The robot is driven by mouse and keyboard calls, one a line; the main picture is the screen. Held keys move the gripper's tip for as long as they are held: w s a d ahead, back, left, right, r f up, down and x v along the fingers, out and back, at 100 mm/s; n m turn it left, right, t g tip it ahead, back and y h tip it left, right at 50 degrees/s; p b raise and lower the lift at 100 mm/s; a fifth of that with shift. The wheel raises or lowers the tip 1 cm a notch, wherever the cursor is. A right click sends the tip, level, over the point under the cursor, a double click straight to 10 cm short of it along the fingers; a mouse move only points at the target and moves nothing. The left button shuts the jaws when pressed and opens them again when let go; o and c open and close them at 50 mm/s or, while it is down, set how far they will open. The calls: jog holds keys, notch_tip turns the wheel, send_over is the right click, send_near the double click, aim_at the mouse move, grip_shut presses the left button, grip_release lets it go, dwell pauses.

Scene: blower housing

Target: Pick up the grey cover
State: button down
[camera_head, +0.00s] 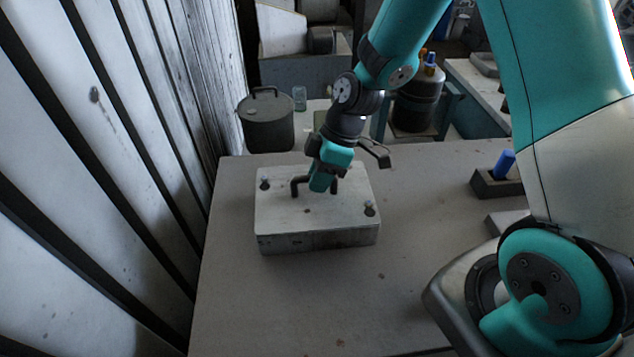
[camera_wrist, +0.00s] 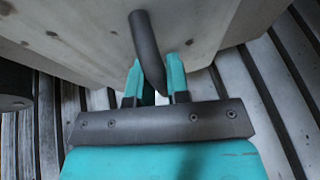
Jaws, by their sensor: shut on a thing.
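The grey cover (camera_head: 290,222) is a pale, boxy block with a dark bar handle (camera_head: 297,187) on its top and small bolts near two corners. It sits level over the table, and I cannot tell whether its underside touches it. My gripper (camera_head: 321,181) reaches down onto the handle from above, with its fingers shut around the bar. In the wrist view, the gripper's teal fingers (camera_wrist: 157,84) close on the dark handle (camera_wrist: 146,42), with the cover's pale face (camera_wrist: 85,35) behind. The far part of the handle is partly hidden by my gripper.
The table (camera_head: 300,305) is clear in front of the cover. A slatted wall (camera_head: 110,170) runs close along its left. A grey lidded pot (camera_head: 267,124) and a glass jar (camera_head: 299,98) stand behind. A dark block with a blue item (camera_head: 505,163) lies at right.

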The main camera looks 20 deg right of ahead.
notch_tip(320, 180, up, 28)
jog(key=p, duration=0.5)
jog(key=shift+p, duration=0.35)
jog(key=shift+f, duration=0.1)
